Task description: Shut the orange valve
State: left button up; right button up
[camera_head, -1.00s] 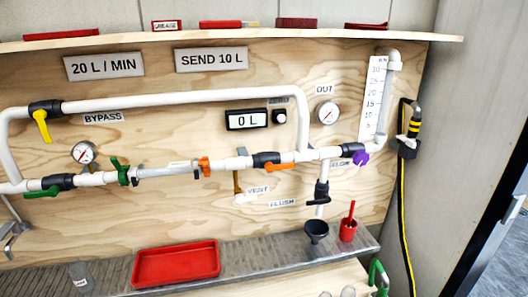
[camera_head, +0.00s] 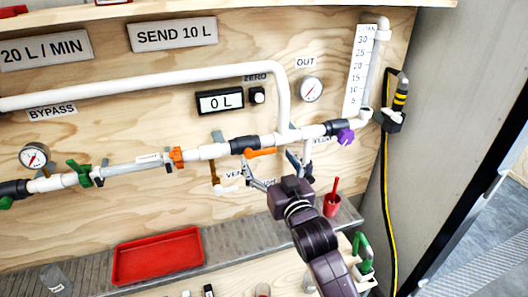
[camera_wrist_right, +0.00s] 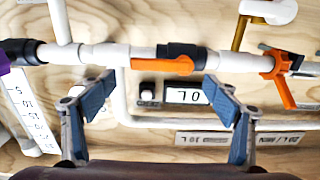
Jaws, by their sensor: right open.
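The orange valve has a black body (camera_head: 243,146) on the white pipe, and its orange lever (camera_head: 262,152) lies along the pipe, pointing right in the head view. In the right wrist view the lever (camera_wrist_right: 163,66) points left from the black body (camera_wrist_right: 181,50). My right gripper (camera_head: 270,170) is just below and in front of the lever. Its fingers are spread wide and hold nothing. In the right wrist view the lever appears beyond and between the two open fingertips (camera_wrist_right: 158,82). I cannot tell whether a finger touches it. My left gripper is not in view.
A brass vent pipe (camera_head: 214,172) hangs below. My right arm hides part of the lower pipework.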

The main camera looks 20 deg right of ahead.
aim_at(262, 153)
jog(key=shift+w, duration=1.05)
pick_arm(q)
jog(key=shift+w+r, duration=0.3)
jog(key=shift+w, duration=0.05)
pick_arm(e)
jog(key=shift+w+a, duration=0.1)
jog(key=shift+w, duration=0.2)
jog(key=c, duration=1.7)
